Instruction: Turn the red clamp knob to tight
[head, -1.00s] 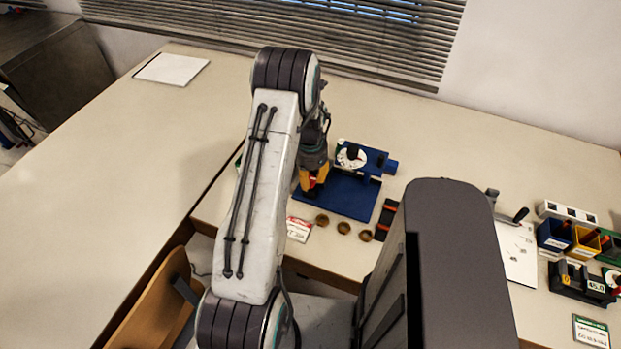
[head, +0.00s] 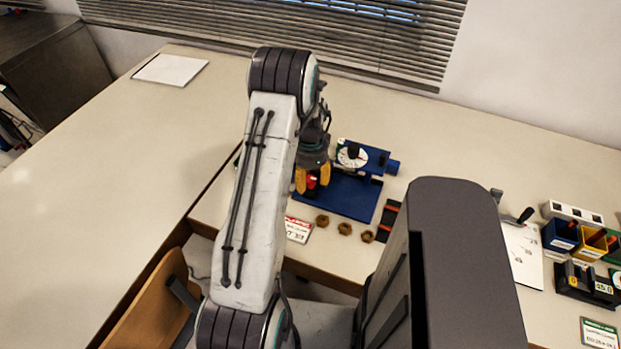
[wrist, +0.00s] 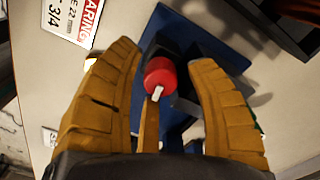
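The red clamp knob (wrist: 160,76) shows in the wrist view, round, with a white mark on its near edge pointing toward the bottom of the picture. It sits on a dark block on the blue base plate (wrist: 172,20). My gripper (wrist: 163,58) is open, with one yellow finger on each side of the knob and a visible gap on both sides. In the head view my gripper (head: 312,181) is low over the left end of the blue base plate (head: 350,197), with a bit of the red knob (head: 311,183) between its fingers.
A white dial (head: 352,156) stands on the blue rig just right of my gripper. Several brass nuts (head: 344,228) and a label card (head: 297,230) lie in front. A dark tray (head: 387,220) is to the right. The left table is mostly clear.

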